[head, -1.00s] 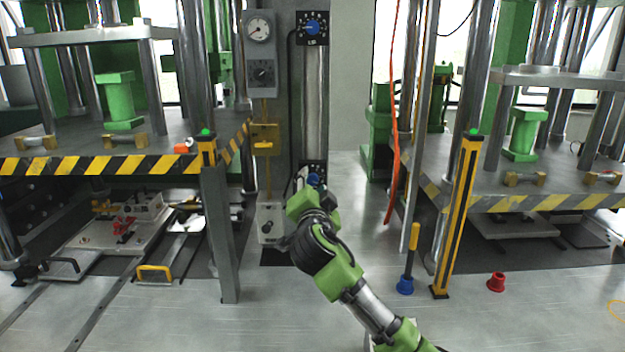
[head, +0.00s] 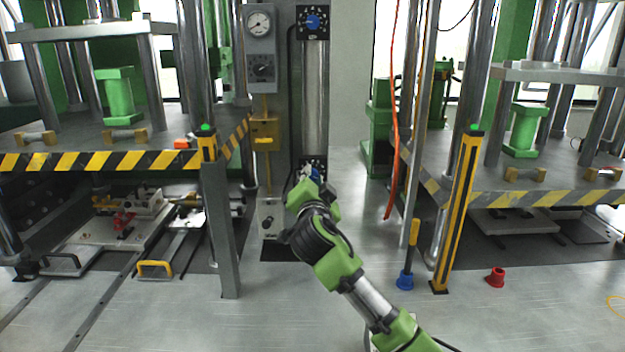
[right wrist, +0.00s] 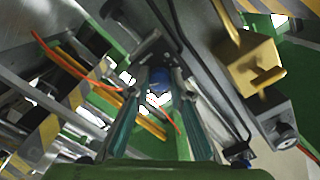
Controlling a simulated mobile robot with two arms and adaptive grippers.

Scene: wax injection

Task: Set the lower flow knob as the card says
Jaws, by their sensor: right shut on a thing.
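The lower flow knob is blue and sits on a dark dial plate (head: 313,162) at the foot of the tall metal column, mostly hidden by my right gripper in the head view. In the right wrist view the blue knob (right wrist: 158,76) shows between the two fingertips. My right gripper (head: 312,176) is shut on it. The knob's pointer setting cannot be read. The upper flow knob (head: 313,21) is blue too, on a dark dial plate with white marks, with nothing touching it. I cannot make out a readable card. My left gripper is not in view.
A grey box with a round gauge (head: 258,23) and a dark dial stands left of the column, above a yellow box (head: 265,132). Striped press tables flank the gap. An orange hose (head: 393,130) hangs at the right. A red cup (head: 496,277) is on the floor.

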